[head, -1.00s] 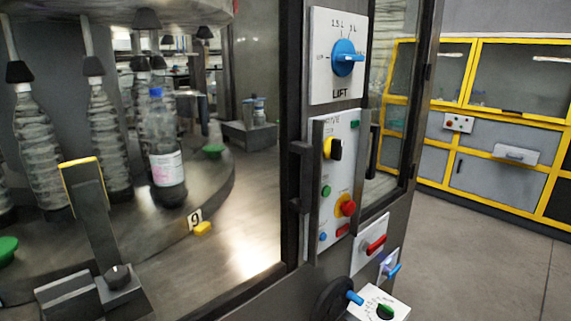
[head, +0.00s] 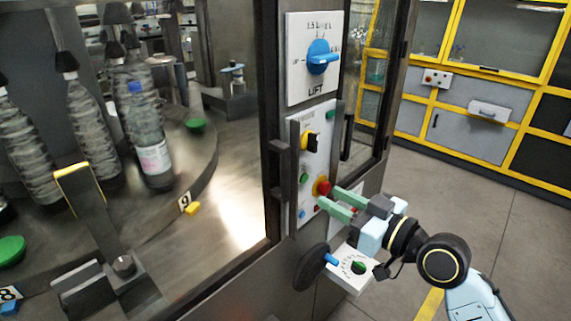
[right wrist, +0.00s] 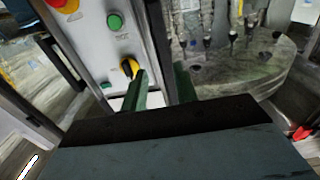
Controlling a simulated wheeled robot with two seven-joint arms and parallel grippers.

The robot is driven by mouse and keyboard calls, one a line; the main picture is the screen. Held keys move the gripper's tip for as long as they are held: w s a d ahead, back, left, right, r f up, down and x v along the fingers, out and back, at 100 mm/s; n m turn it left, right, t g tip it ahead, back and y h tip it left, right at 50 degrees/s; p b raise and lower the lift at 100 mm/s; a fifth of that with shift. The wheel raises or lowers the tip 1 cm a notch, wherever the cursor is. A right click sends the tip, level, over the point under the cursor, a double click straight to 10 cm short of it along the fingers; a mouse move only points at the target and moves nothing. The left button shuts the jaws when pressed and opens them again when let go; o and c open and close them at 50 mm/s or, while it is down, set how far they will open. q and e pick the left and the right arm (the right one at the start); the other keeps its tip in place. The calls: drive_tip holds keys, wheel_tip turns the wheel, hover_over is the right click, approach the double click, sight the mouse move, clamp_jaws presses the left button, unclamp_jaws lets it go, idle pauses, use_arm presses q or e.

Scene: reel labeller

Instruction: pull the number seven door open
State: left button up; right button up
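I cannot read a number seven on any door. A dark vertical bar handle (head: 294,175) stands on the machine's dark door frame (head: 268,110), along the left edge of the white control panel (head: 318,150). My right gripper (head: 328,197) comes in from the lower right with its green fingers parted, in front of the panel's lower part near the red knob (head: 323,186). In the right wrist view, its fingers (right wrist: 160,92) are apart, with a dark upright strip beyond them; whether this is handle or frame is unclear. My left gripper is out of view.
A LIFT panel with a blue knob (head: 320,57) sits above. A round black handwheel (head: 311,267) and a small dial box (head: 356,267) stick out below the gripper. Bottles stand behind glass at left. Yellow-framed cabinets (head: 470,110) stand at back right; the floor between is free.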

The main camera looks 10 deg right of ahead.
sight(288, 172)
drive_tip(key=p+x, duration=0.1)
drive_tip(key=x, duration=0.3)
drive_tip(key=p+x, duration=0.1)
drive_tip(key=x, duration=0.3)
drive_tip(key=p+x, duration=0.1)
drive_tip(key=x, duration=0.4)
drive_tip(key=shift+a+r, duration=0.25)
drive_tip(key=shift+r, duration=0.15)
clamp_jaws()
